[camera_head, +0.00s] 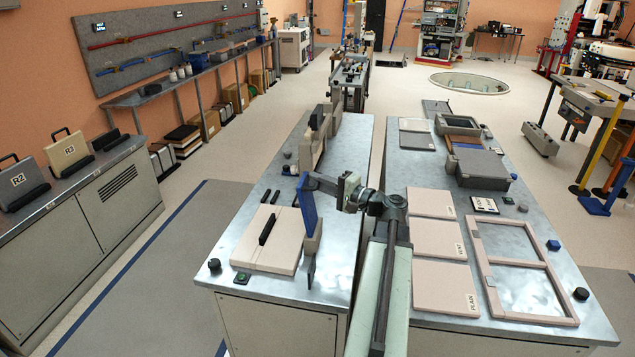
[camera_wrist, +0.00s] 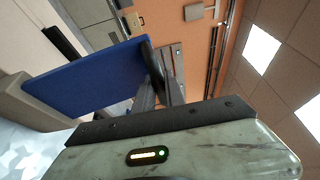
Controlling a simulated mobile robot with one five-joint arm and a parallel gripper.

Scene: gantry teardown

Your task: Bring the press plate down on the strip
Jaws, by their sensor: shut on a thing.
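A blue plate (camera_head: 306,207), which looks like the press plate, stands upright at the right side of a pale pink bed (camera_head: 251,250) on the left bench. It also shows in the wrist view (camera_wrist: 85,78), with a beige block at its lower left. My gripper (camera_head: 324,186) reaches in from the right and is shut at the blue plate's upper part. In the wrist view my fingers (camera_wrist: 160,78) meet a dark part at the plate's edge, and the exact grip is partly hidden. A black raised bar (camera_head: 267,229), possibly the strip, runs along the bed, apart from the plate.
A beige upright frame (camera_head: 312,142) stands farther back on the left bench. A black knob (camera_head: 214,265) and a green button (camera_head: 242,277) are at its front corner. The right bench holds pink panels (camera_head: 446,286) and a pink frame (camera_head: 520,268). An aisle separates the benches.

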